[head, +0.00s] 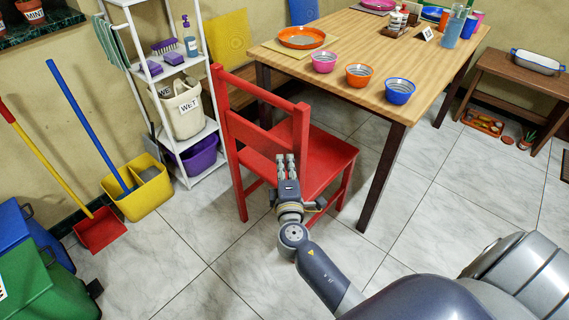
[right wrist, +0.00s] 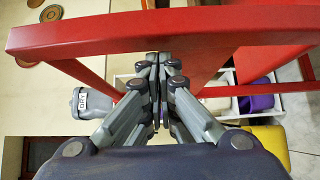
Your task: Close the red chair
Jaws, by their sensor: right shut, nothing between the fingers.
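The red chair (head: 330,160) stands upright on the tiled floor at the near left corner of the wooden table (head: 440,75). Its backrest faces left and toward me, and its seat extends right, beside the near table leg. My right gripper (head: 286,158) is shut and empty, in front of the chair's backrest and seat edge; I cannot tell whether it touches. In the right wrist view, the closed fingertips (right wrist: 158,60) sit just below a curved red chair rail (right wrist: 220,30), with other red bars behind. My left gripper is not in view.
Bowls, a plate and cups stand on the table. At left are a white shelf (head: 125,10), a yellow bucket (head: 150,190), a red dustpan (head: 100,230) and bins (head: 50,275). A low bench (head: 510,70) stands at right.

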